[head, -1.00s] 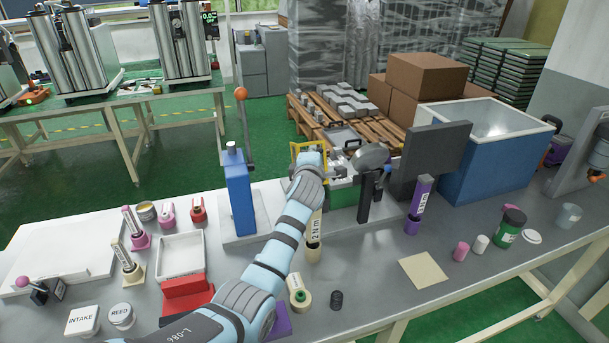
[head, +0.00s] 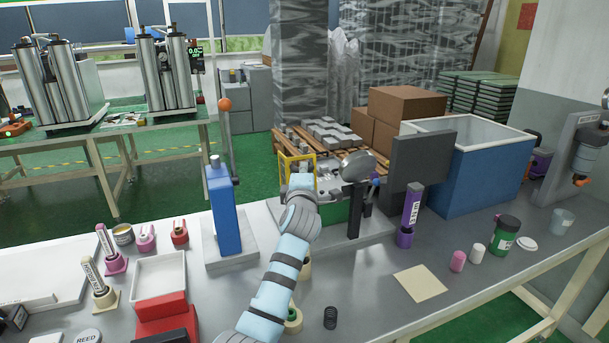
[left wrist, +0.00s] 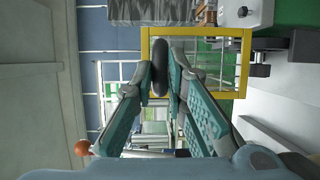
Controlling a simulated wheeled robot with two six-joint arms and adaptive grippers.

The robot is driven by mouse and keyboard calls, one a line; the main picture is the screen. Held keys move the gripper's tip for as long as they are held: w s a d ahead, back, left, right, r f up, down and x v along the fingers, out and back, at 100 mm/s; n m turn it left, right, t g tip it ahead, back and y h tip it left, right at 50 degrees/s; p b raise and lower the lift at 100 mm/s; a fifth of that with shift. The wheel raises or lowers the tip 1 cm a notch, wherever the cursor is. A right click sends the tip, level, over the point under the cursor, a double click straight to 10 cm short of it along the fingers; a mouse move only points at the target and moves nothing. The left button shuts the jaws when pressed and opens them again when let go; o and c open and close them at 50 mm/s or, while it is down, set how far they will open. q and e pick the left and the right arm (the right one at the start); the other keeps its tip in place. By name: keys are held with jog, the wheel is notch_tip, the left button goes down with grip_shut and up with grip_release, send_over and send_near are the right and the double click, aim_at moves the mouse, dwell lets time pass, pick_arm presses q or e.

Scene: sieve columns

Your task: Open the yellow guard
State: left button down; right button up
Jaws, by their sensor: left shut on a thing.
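The yellow guard (head: 299,156) is an upright yellow frame on the green-based machine (head: 330,207) past the middle of the bench. In the left wrist view the guard (left wrist: 200,31) fills the upper right, with clear openings inside its bars. My left gripper (head: 301,180) reaches the guard from the front and covers its lower part in the head view. In the left wrist view my left gripper (left wrist: 161,80) is shut on a dark oval handle (left wrist: 160,60) beside the guard's left bar. How the handle joins the guard is hidden. My right gripper is not in view.
A blue press (head: 224,212) with an orange-knobbed lever (head: 225,104) stands left of my arm. A dark panel (head: 422,160) and a purple bottle (head: 411,215) stand to the right. A blue bin (head: 480,175) is farther right.

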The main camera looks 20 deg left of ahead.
pick_arm(q)
jog(key=c, duration=1.6)
grip_release()
jog(key=shift+a+f, duration=0.15)
jog(key=shift+f, duration=0.05)
jog(key=v, duration=1.2)
jog(key=shift+r, duration=0.1)
